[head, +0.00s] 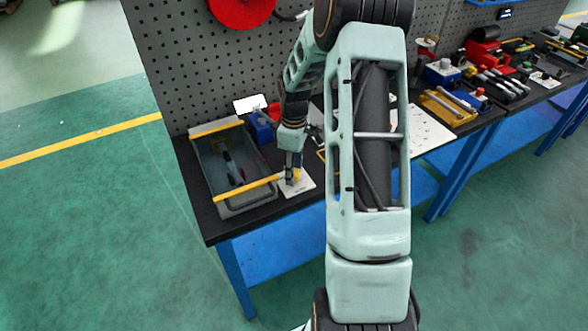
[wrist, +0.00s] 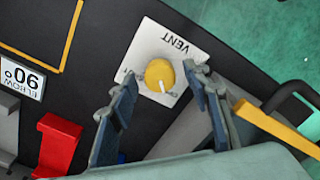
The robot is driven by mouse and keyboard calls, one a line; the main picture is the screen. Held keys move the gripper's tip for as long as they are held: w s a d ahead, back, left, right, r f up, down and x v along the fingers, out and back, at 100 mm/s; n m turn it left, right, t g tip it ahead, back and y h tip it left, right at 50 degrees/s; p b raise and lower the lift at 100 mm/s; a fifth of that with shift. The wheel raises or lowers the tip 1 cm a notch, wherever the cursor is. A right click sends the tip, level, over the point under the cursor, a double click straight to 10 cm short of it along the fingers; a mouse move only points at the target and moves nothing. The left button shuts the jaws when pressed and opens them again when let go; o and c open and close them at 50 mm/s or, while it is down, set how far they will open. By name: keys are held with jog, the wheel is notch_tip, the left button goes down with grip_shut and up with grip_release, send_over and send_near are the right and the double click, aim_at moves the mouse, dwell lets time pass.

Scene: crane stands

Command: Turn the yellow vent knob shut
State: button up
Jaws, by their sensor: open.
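The yellow vent knob (wrist: 160,74) is round, with a white pointer line towards the bottom of the wrist view. It sits on a white plate (wrist: 150,45) marked VENT, which appears upside down there. Smaller lettering near the knob is partly hidden by the fingers. My gripper (wrist: 160,71) is open, with one blue-grey finger on each side of the knob and visible gaps between. In the head view, my gripper (head: 291,174) is over the plate (head: 300,188) at the bench's front edge, and the yellow knob (head: 297,174) is partly hidden behind it.
A grey crate (head: 242,207) with yellow bars stands close left of the plate; one yellow bar (wrist: 275,127) is near my right finger. A red block (wrist: 58,145) and an ELBOW 90° sign (wrist: 22,77) lie to the left in the wrist view. A pegboard (head: 180,60) stands behind.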

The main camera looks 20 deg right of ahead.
jog(key=shift+f, duration=0.25)
jog(key=c, duration=1.2)
jog(key=shift+o, duration=0.2)
